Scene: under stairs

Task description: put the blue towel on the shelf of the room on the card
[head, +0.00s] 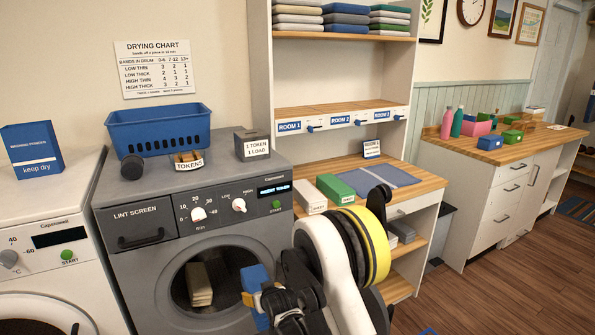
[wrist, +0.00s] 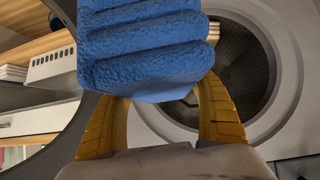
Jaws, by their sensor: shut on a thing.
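My gripper (head: 262,300) is shut on the folded blue towel (head: 256,283), low in front of the grey dryer's door. In the wrist view the towel (wrist: 145,55) fills the top middle, between and beyond the yellow fingers (wrist: 163,105). The wooden shelf (head: 330,109) has blue labels along its edge; the leftmost reads ROOM 1 and the others look like ROOM 2 and ROOM 3. Its visible top is bare. A small card (head: 371,148) with a blue heading stands on the counter below; I cannot read its room number with certainty.
The grey dryer (head: 150,215) has an open-looking round drum with beige folded cloth (head: 199,284) inside. A blue basket (head: 158,130) and token box stand on top. White and green boxes (head: 342,187) and a blue-grey mat (head: 395,176) lie on the counter. Folded towels fill the upper shelf.

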